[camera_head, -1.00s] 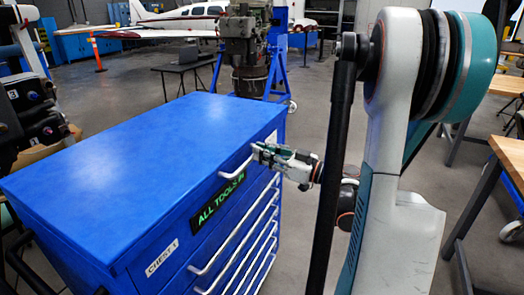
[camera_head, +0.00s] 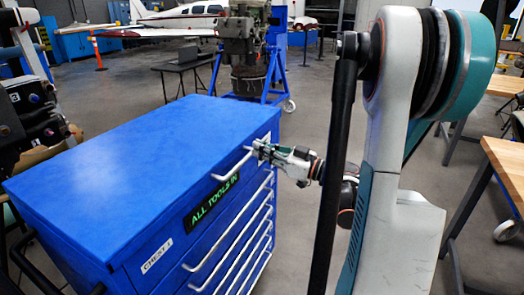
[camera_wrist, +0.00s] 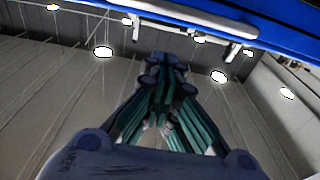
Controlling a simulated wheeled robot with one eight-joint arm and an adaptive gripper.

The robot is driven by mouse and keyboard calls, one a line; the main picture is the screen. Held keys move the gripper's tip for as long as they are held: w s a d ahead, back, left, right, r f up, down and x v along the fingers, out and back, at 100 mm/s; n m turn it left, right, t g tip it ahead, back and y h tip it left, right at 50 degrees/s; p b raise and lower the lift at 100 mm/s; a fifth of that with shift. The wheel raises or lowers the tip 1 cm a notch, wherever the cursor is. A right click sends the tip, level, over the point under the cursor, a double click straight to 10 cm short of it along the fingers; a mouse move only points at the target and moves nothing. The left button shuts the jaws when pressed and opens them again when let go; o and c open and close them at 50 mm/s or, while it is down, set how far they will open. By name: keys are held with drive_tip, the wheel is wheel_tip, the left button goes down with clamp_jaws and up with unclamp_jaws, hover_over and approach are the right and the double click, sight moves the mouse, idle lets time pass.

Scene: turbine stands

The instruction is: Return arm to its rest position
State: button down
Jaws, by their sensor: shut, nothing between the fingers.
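My gripper (camera_head: 259,148) is shut and empty in the head view. It sits at the right front side of a blue tool chest (camera_head: 140,145), by the end of the chest's top drawer handle (camera_head: 232,165). Whether it touches the handle cannot be told. In the wrist view my gripper (camera_wrist: 168,62) points up the middle with its fingertips together. A blue edge with a pale handle (camera_wrist: 190,14) crosses the top of that view.
Wooden-topped benches (camera_head: 508,160) stand at the right. An engine on a blue stand (camera_head: 245,60) and a dark table (camera_head: 188,68) are behind the chest. Dark equipment (camera_head: 35,115) stands at the left. Grey floor shows between chest and benches.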

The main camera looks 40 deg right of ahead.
drive_tip(key=s+d+f+p, duration=0.1)
drive_tip(key=s+d+f, duration=0.2)
drive_tip(key=s, duration=0.3)
drive_tip(key=shift+f, duration=0.75)
